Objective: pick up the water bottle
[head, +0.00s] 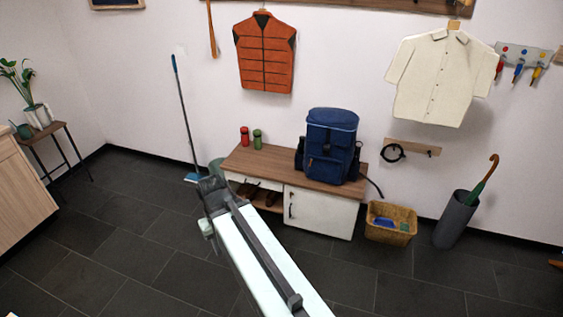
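Two small bottles stand upright side by side at the left end of the wooden bench top (262,165): a red bottle (245,136) and a green bottle (257,139). I cannot tell which is the water bottle. My arm reaches up from the bottom of the head view, and its dark end with my gripper (210,192) is in front of the bench's left end. In the picture it lies below and left of the bottles, apart from them. Its fingers are too small and dark to tell whether they are open.
A blue backpack (330,147) stands on the bench, right of the bottles. A wicker basket (389,234) and a grey umbrella stand (455,220) are on the floor to the right. A blue broom (184,110) leans on the wall at left. Dark floor tiles (120,225) are clear at left.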

